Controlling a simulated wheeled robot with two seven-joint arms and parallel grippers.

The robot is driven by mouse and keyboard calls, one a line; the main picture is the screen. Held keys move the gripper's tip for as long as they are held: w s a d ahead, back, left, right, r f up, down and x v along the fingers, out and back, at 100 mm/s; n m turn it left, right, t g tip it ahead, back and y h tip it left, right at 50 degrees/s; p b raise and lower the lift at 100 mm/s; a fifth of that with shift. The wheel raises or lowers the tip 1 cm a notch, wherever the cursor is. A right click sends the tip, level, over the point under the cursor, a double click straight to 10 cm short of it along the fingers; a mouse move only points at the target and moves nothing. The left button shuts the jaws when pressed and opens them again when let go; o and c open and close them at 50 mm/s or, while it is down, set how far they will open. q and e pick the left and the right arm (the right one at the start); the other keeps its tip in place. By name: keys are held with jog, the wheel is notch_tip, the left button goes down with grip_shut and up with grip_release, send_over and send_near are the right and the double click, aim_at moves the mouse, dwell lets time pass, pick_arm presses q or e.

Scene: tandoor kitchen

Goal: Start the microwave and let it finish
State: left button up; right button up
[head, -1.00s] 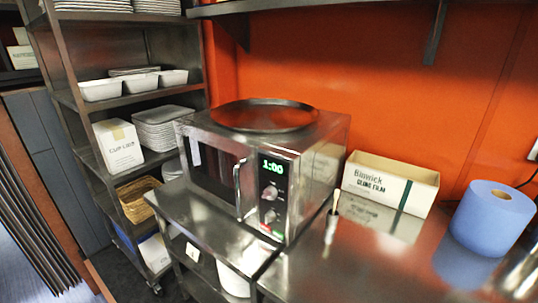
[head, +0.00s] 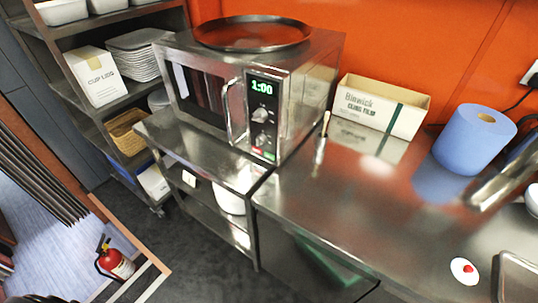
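The microwave (head: 215,95) is a steel box with its door closed, standing on a steel shelf unit in the head view. Its control panel (head: 262,115) faces me on the right of the door. The green display (head: 262,87) reads 1:00. Two round knobs sit below it, with a small red button (head: 256,151) and a small green button (head: 269,156) at the bottom. A vertical handle (head: 230,110) is on the door's right edge. Neither of my grippers is in view.
A round dark pan (head: 252,33) lies on the microwave. A cling film box (head: 382,105), a brush and a blue paper roll (head: 474,139) stand on the steel counter (head: 350,205). A storage rack is at the left. A fire extinguisher (head: 115,263) stands on the floor.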

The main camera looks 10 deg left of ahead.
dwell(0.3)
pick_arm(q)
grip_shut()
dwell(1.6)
